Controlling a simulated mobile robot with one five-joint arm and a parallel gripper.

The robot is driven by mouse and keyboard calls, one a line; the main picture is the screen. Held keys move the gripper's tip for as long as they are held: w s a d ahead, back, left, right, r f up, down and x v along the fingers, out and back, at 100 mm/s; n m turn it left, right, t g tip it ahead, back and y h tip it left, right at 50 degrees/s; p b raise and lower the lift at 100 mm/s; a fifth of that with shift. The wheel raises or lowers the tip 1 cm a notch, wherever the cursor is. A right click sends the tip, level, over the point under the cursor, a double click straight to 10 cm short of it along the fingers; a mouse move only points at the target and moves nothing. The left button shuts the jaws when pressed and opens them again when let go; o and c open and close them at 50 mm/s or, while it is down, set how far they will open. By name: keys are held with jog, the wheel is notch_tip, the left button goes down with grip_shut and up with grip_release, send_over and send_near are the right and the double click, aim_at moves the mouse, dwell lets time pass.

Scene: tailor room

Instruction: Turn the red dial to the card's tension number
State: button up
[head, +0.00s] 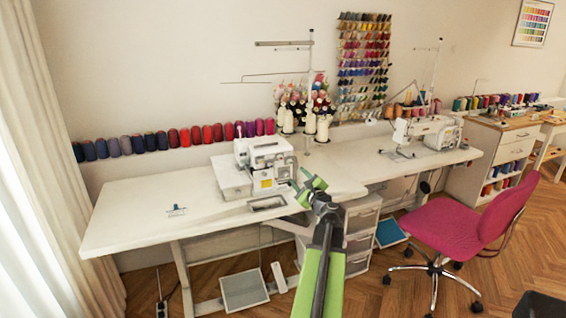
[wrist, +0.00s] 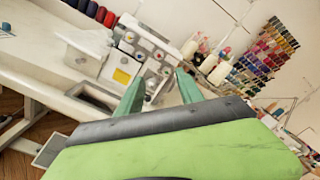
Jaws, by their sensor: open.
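A white overlock sewing machine (head: 262,165) stands on the white table in the head view. In the wrist view the machine (wrist: 115,68) is tilted and partly behind the left finger. Several small dials (wrist: 140,53) show on its front, too small and blurred to tell which is red or to read numbers. A yellow label (wrist: 121,76) is on its front; I cannot tell whether this is the card. My gripper (head: 306,183) is open and empty, just right of the machine in the head view. Its two green fingers (wrist: 160,78) point toward the machine in the wrist view.
The white table (head: 135,205) has free room at left, with a small blue object (head: 176,210) on it. Thread cones (head: 310,124) stand behind the machine. A second sewing machine (head: 427,133) is at right. A pink chair (head: 465,225) stands on the floor at right.

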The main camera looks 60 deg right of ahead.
aim_at(282, 159)
jog(key=x, duration=1.7)
jog(key=shift+w, duration=0.15)
grip_shut()
jog(key=shift+d, duration=0.1)
jog(key=shift+f+n, duration=0.1)
jog(key=shift+n, duration=0.2)
